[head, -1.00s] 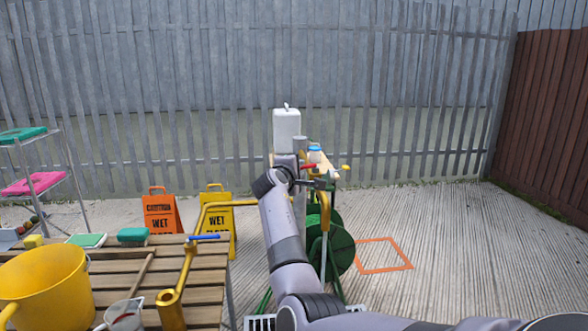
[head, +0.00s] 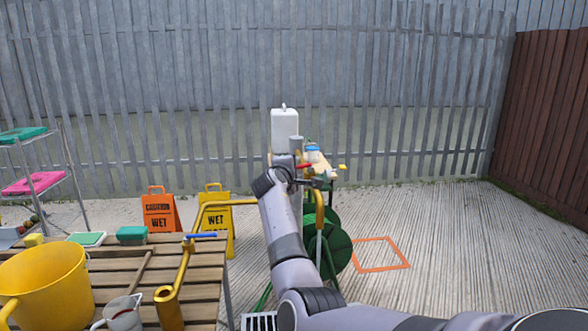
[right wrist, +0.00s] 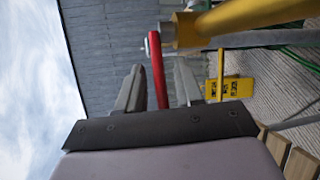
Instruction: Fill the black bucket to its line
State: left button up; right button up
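No black bucket shows in either view. My right arm reaches forward in the head view, with its gripper (head: 314,182) beside the green hose reel (head: 336,245) and a red lever (head: 304,166). In the right wrist view my right gripper (right wrist: 158,85) is open, with the red lever (right wrist: 157,72) between its two separated fingers. The lever joins a grey fitting on a thick yellow pipe (right wrist: 240,22). Contact between fingers and lever cannot be told. My left gripper is out of view.
An orange square outline (head: 380,255) marks clear floor at right. A white canister (head: 284,130) stands beyond my arm.

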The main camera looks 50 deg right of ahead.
jog(key=shift+a, duration=0.15)
jog(key=v, duration=0.7)
dwell(0.3)
